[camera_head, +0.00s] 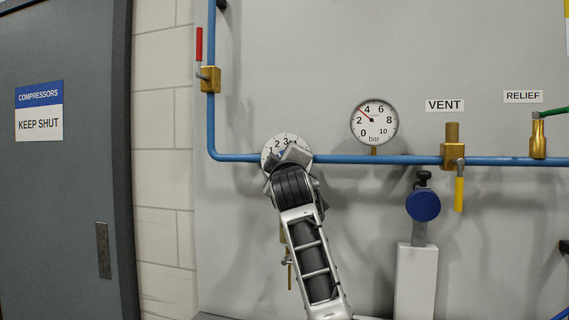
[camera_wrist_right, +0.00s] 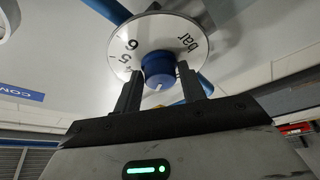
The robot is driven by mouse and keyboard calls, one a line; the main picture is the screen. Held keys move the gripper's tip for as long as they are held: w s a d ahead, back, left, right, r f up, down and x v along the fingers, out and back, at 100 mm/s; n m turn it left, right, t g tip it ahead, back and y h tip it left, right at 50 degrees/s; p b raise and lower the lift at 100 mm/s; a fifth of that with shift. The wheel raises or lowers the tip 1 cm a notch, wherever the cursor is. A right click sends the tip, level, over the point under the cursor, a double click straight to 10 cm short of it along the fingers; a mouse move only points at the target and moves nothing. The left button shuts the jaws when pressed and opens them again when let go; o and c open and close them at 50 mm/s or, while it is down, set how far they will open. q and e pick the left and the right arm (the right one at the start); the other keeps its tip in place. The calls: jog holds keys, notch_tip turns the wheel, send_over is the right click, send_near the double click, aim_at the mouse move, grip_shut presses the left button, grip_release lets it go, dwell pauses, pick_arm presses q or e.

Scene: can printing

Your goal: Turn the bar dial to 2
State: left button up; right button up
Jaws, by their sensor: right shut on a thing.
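The bar dial (camera_head: 268,160) is a round white plate with black numbers on the blue pipe. In the head view 1, 2 and 3 show along its top; my right gripper (camera_head: 292,155) covers its middle and lower part. In the right wrist view the dial plate (camera_wrist_right: 165,32) shows 5, 6 and "bar", and its blue knob (camera_wrist_right: 157,62) sits between the two fingers of my right gripper (camera_wrist_right: 160,78), which is shut on it. A white mark shows on the knob's face; the number it points to is hidden. My left gripper is not in view.
A gauge (camera_head: 374,121) right of the dial has its red needle between 2 and 4. A red-handled valve (camera_head: 210,79) stands upper left. The yellow-handled vent valve (camera_head: 453,155) and the relief valve (camera_head: 538,138) are to the right. A grey door (camera_head: 62,190) is at the left.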

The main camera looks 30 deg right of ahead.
dwell(0.4)
jog(key=o, duration=0.8)
jog(key=shift+o, duration=0.2)
pick_arm(q)
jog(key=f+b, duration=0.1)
jog(key=b, duration=0.1)
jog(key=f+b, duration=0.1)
jog(key=b, duration=0.1)
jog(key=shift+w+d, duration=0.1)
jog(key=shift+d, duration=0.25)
pick_arm(e)
jog(key=v, duration=1.6)
jog(key=shift+f, duration=0.1)
